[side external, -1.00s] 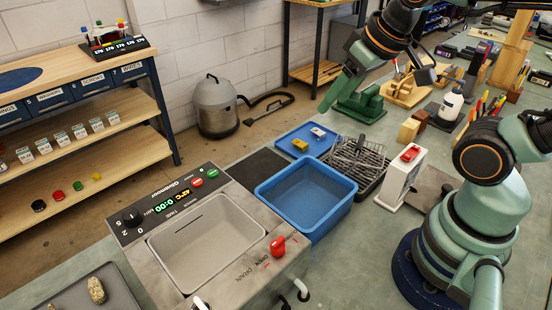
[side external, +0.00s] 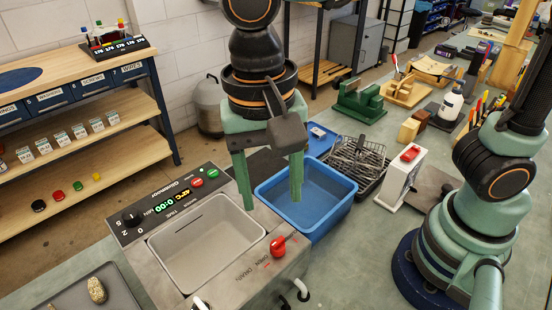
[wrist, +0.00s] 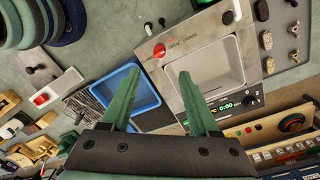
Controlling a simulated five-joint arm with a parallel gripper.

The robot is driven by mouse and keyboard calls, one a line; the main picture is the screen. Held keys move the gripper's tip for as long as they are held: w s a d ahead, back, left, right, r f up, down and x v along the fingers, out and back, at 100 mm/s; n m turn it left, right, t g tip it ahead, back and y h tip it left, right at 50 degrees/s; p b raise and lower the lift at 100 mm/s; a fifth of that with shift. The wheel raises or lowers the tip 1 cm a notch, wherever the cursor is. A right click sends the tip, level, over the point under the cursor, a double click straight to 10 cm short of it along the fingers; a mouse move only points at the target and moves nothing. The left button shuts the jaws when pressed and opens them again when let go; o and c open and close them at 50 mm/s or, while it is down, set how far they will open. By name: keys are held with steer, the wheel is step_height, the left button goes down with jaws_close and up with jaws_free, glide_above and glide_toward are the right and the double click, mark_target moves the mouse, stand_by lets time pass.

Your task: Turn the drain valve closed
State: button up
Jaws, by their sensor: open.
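The drain valve is a red knob (side external: 278,246) on the front right corner of the steel cleaner (side external: 235,275), beside the DRAIN and OPEN lettering. It also shows in the wrist view (wrist: 159,50) near the top middle. My gripper (side external: 270,196) hangs pointing down over the boundary between the cleaner's basin and the blue tub, behind and above the knob. Its two green fingers are spread wide with nothing between them. In the wrist view, my gripper (wrist: 155,85) shows the fingers on either side of the cleaner's edge, apart from the knob.
The blue tub (side external: 325,222) stands right of the cleaner, with a wire basket (side external: 358,158) behind it. A white stand with a red top (side external: 405,172) is further right. A dark tray with stones (side external: 70,298) lies front left. The cleaner's basin (side external: 205,250) looks empty.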

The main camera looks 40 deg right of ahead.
mark_target(277, 241)
steer(key=f, duration=1.1)
steer(key=shift+s+d+f, duration=0.1)
steer(key=shift+s+d, duration=0.1)
steer(key=shift+d, duration=0.15)
jaws_close()
